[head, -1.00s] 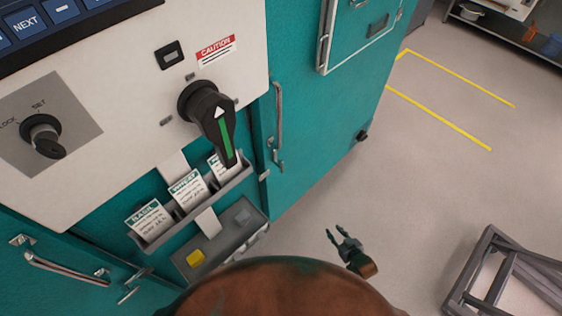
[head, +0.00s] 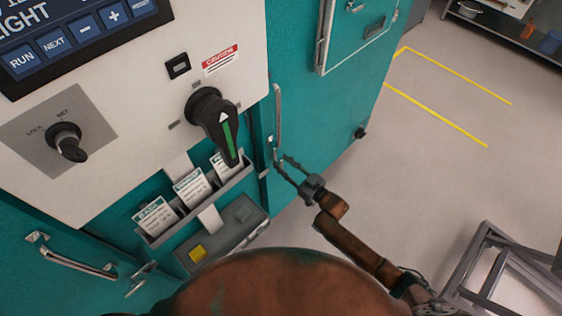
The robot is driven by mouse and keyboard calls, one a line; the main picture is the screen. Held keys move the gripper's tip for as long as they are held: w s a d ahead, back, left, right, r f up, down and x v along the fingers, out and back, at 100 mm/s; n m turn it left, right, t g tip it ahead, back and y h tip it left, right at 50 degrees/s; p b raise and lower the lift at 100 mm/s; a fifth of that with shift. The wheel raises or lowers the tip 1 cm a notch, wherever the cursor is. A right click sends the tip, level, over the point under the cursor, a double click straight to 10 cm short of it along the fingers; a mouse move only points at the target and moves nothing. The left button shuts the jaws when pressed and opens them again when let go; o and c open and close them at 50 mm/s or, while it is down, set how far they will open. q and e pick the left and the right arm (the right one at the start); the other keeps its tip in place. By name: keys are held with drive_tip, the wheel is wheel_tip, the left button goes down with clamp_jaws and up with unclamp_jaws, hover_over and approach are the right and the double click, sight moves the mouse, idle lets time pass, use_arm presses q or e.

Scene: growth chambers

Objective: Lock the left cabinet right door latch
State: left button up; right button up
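The teal cabinet door (head: 312,120) right of the white control panel carries a vertical metal handle (head: 278,110). A small metal latch (head: 276,154) sits at the handle's lower end, by the door's left edge. My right gripper (head: 281,161) is at this latch, with its two thin fingers apart and their tips around or just in front of it. I cannot tell whether they touch it. The fingers partly cover the latch, so its exact angle is unclear. My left gripper is out of view.
The white panel (head: 130,95) holds a black rotary handle (head: 213,118) and a key switch (head: 66,140). Below are a card rack (head: 195,205) and a grey box. Another door handle (head: 70,258) is at lower left. A grey metal frame (head: 480,262) stands lower right; floor between is clear.

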drive_tip(key=shift+x, duration=0.9)
drive_tip(key=shift+c, duration=0.3)
clamp_jaws()
drive_tip(key=shift+d, duration=0.1)
